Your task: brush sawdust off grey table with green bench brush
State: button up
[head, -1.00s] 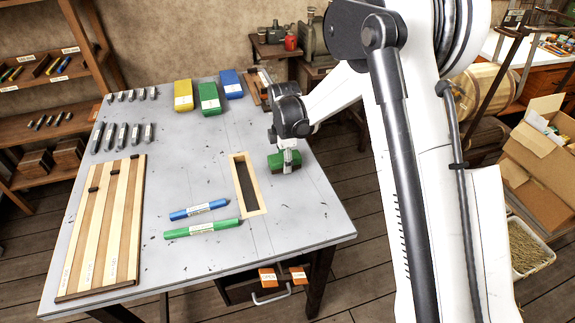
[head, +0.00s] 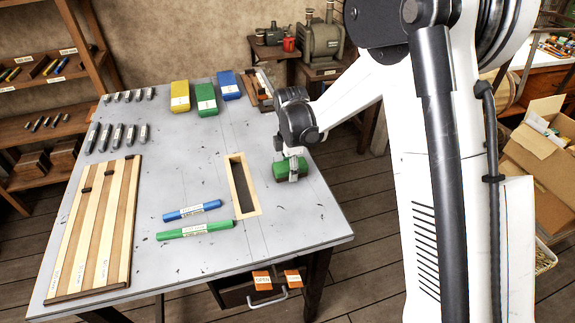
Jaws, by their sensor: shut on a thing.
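The green bench brush (head: 283,170) is at the right part of the grey table (head: 232,256), just right of the wooden-framed slot. My gripper (head: 291,160) is shut on the brush from above. I cannot tell whether the bristles touch the tabletop. Small dark specks that may be sawdust (head: 144,237) lie scattered on the table, several of them near the left and front areas. The surface behind my gripper and wrist is partly hidden.
A wooden-framed slot (head: 254,207) is left of the brush. Blue (head: 193,210) and green (head: 195,230) marker-like sticks lie left of it. A striped wooden board (head: 95,230) is at the left. Yellow (head: 180,96), green (head: 206,99) and blue (head: 229,85) blocks stand at the back.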

aim_at(299, 195)
jog(key=shift+s+d+b, duration=0.25)
jog(key=shift+s+d, duration=0.15)
jog(key=shift+s, duration=0.95)
jog(key=shift+s+d+b, duration=0.3)
jog(key=shift+s+d, duration=0.1)
jog(key=shift+s, duration=0.95)
jog(key=shift+s+d+b, duration=0.25)
jog(key=shift+s+d, duration=0.15)
jog(key=shift+s, duration=0.95)
notch_tip(299, 195, up, 4)
jog(key=shift+s+r+p, duration=0.15)
jog(key=shift+p, duration=0.7)
jog(key=shift+r, duration=0.3)
jog(key=shift+r+p, duration=1.05)
jog(key=shift+r, duration=0.7)
